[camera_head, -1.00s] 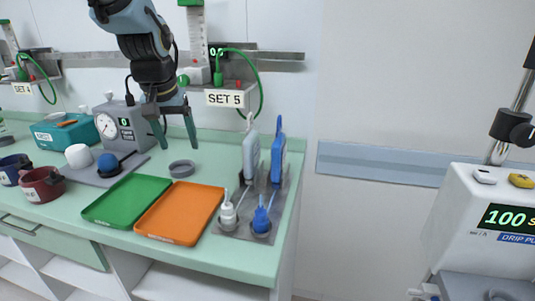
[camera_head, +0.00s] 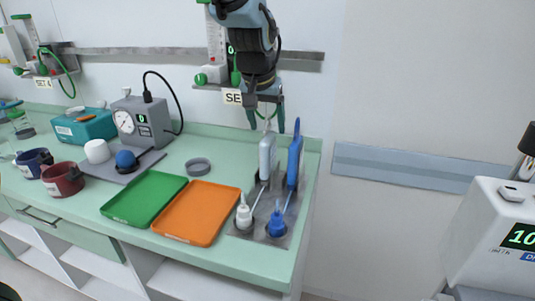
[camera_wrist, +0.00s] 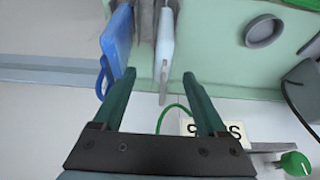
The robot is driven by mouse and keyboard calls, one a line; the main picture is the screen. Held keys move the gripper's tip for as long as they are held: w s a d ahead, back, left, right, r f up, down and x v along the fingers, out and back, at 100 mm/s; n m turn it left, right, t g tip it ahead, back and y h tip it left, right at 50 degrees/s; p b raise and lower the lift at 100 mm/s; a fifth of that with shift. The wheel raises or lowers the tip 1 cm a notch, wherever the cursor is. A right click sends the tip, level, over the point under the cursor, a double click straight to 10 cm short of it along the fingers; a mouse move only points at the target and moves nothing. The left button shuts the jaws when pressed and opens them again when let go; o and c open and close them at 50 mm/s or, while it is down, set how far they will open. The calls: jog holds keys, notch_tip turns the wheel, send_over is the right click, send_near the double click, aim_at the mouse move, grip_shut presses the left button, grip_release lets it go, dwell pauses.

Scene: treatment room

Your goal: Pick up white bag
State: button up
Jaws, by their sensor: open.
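The white bag (camera_head: 266,158) hangs upright beside a blue bag (camera_head: 295,160) on a grey stand near the counter's right end. A tube runs down from it to a white bottle (camera_head: 243,214). My gripper (camera_head: 267,124) is open and empty, pointing down just above the white bag's top. In the wrist view, the white bag (camera_wrist: 165,48) reaches towards the gap between my open fingers (camera_wrist: 158,76). The blue bag (camera_wrist: 118,42) is close to the left finger. I cannot tell whether any finger touches a bag.
An orange tray (camera_head: 203,208) and a green tray (camera_head: 146,194) lie left of the stand. A grey ring (camera_head: 198,167) lies behind them. A wall rail with a SET sign (camera_head: 232,97) is close behind my gripper. A white machine (camera_head: 495,245) stands at right.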

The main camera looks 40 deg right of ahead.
jog(key=shift+w+p+x, duration=0.1)
jog(key=shift+p+x, duration=0.4)
jog(key=shift+x, duration=0.8)
jog(key=shift+w+p+x, duration=0.15)
jog(key=shift+p+x, duration=0.3)
jog(key=shift+x, duration=0.8)
grip_shut()
jog(key=shift+r, duration=0.15)
